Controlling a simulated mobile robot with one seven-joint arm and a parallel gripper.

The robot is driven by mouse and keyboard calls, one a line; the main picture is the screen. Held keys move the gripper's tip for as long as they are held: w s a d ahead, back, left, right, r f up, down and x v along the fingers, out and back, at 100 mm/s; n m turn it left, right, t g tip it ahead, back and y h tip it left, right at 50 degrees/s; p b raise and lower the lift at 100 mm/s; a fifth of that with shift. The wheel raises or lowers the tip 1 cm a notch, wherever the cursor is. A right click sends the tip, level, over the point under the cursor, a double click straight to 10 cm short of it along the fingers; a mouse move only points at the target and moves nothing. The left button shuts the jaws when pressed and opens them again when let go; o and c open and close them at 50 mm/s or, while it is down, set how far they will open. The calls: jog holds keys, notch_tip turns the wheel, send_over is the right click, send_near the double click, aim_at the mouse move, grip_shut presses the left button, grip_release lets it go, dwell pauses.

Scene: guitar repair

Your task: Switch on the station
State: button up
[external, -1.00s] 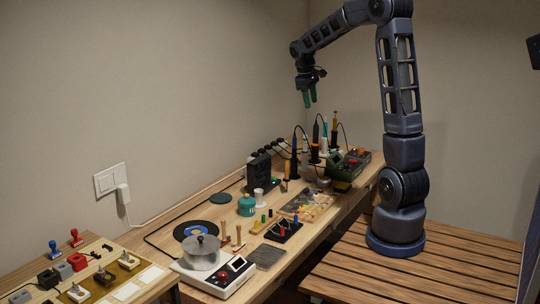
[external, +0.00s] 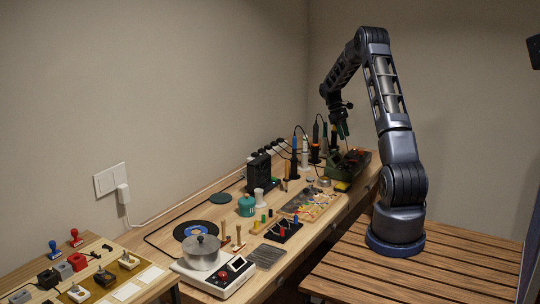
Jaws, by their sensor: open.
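A dark green station box (external: 347,164) stands at the far right end of the long wooden bench. It has a reddish part on its upper side, but its switch is too small to make out. My gripper (external: 341,134) points down just above the box, close to the upright tools behind it. Its fingers are open and hold nothing that I can see. Whether the fingertips touch the box cannot be told from this view.
Upright soldering tools with cables (external: 316,140) crowd the bench just left of my gripper. A black power box (external: 259,172), a teal pot (external: 246,205) and a white scale-like device (external: 215,277) stand nearer.

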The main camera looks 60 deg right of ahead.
aim_at(353, 161)
jog(key=x, duration=1.1)
jog(key=shift+s+d+f, duration=0.25)
jog(key=shift+d+f, duration=0.05)
jog(key=shift+d, duration=0.05)
jog(key=shift+c, duration=0.4)
grip_shut()
jog(key=shift+s+r+t, duration=0.1)
jog(key=shift+s+t, duration=0.1)
jog(key=shift+t, duration=0.2)
jog(key=shift+s+t, duration=0.25)
jog(key=shift+t, duration=0.95)
jog(key=shift+o, duration=0.4)
grip_release()
